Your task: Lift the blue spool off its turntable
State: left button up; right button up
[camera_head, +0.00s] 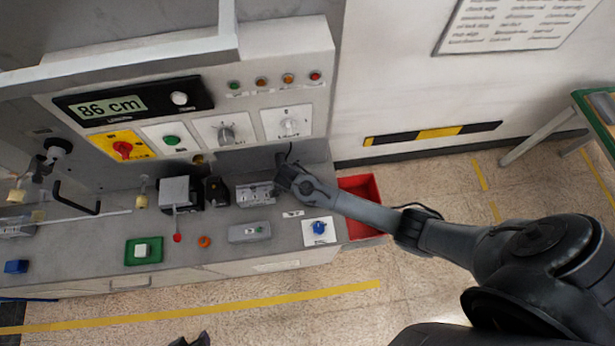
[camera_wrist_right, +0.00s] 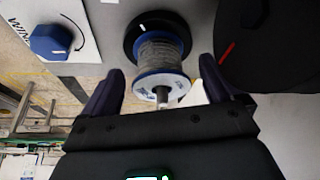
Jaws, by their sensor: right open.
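The blue spool (camera_wrist_right: 160,60) has blue flanges and a grey wound body in the right wrist view. It sits on a black round turntable (camera_wrist_right: 133,38), with a pale pin sticking out of its near end. My right gripper (camera_wrist_right: 163,92) is open, with one finger on each side of the spool's near end and gaps between. Nothing is held. In the head view, my right gripper (camera_head: 287,168) is over the back right of the bench, and I cannot make out the spool there. A small dark shape at the bottom edge may be my left gripper (camera_head: 190,340).
A blue knob on a white plate (camera_head: 319,227) is at the bench's front right and also shows in the wrist view (camera_wrist_right: 50,42). A large black disc (camera_wrist_right: 255,50) is beside the spool. A red bin (camera_head: 362,190) stands right of the bench. The control panel (camera_head: 215,120) rises behind.

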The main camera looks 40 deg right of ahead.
jog(key=shift+d+f, duration=0.2)
jog(key=shift+f, duration=0.25)
jog(key=c, duration=1)
jog(key=o, duration=0.4)
jog(key=c, duration=0.6)
jog(key=shift+r, duration=0.15)
jog(key=shift+r+p, duration=0.2)
jog(key=shift+p, duration=0.1)
jog(key=shift+r+p, duration=0.95)
jog(key=shift+p, duration=0.1)
jog(key=shift+r+p, duration=0.4)
